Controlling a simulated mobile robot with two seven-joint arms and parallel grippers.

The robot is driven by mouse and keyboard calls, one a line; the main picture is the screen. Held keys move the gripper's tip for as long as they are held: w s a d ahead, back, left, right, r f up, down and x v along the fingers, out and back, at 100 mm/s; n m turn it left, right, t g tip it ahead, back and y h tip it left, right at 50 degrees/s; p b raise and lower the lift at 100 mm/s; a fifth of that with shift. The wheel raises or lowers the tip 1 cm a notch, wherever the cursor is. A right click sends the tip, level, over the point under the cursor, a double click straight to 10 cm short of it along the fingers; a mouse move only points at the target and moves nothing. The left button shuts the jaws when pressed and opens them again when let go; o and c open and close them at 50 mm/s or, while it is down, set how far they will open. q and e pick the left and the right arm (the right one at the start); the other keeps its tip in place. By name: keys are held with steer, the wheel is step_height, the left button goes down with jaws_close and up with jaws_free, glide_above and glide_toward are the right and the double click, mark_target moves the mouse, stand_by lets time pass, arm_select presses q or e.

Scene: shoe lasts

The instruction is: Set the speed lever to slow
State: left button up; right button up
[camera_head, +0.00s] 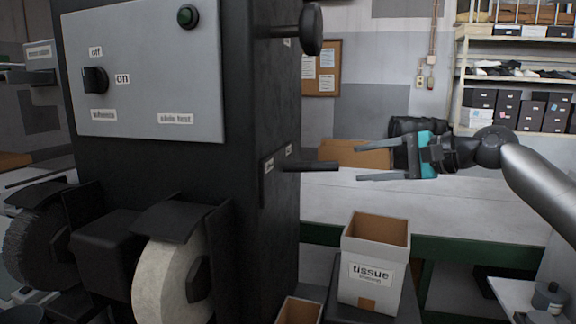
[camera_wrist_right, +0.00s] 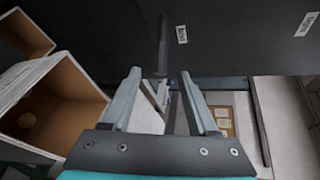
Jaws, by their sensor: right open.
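A dark lever (camera_head: 312,166) sticks out from the right side of the black machine (camera_head: 277,110), between two small labels too small to read for sure. In the right wrist view, a dark upright bar that appears to be the lever (camera_wrist_right: 163,42) stands beyond the fingertips, by a small label (camera_wrist_right: 182,34). My right gripper (camera_head: 359,163) is open and empty, to the right of the lever and pointing at it. A gap separates the fingertips from the lever's end. My left gripper is not in view.
A round-headed handle (camera_head: 311,30) sticks out higher on the machine. A tissue box (camera_head: 372,283) stands below my right gripper. Two wheels, one pale (camera_head: 165,280) and one dark (camera_head: 38,250), sit at the machine's front. Shelves (camera_head: 520,40) stand far behind.

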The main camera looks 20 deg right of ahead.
mark_target(314, 167)
steer(key=p+x, duration=0.1)
steer(key=x, duration=0.3)
steer(key=shift+w+a+r+p, duration=0.15)
steer(key=shift+w+a+p, duration=0.05)
steer(key=shift+w+p, duration=0.1)
steer(key=p+x, duration=0.1)
steer(key=x, duration=0.7)
steer(key=shift+w+a+f, duration=0.15)
steer(key=shift+w+f, duration=0.1)
steer(key=shift+w, duration=0.05)
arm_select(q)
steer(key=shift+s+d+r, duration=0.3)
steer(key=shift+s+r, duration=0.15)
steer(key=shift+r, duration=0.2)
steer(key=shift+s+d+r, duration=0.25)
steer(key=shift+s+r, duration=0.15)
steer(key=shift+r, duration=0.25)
arm_select(e)
steer(key=shift+w+a+f, duration=0.2)
steer(key=shift+w+a, duration=0.1)
steer(key=shift+w, duration=0.25)
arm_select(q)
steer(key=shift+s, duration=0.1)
arm_select(e)
steer(key=shift+c, duration=1.4)
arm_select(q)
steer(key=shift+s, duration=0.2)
arm_select(e)
jaws_close()
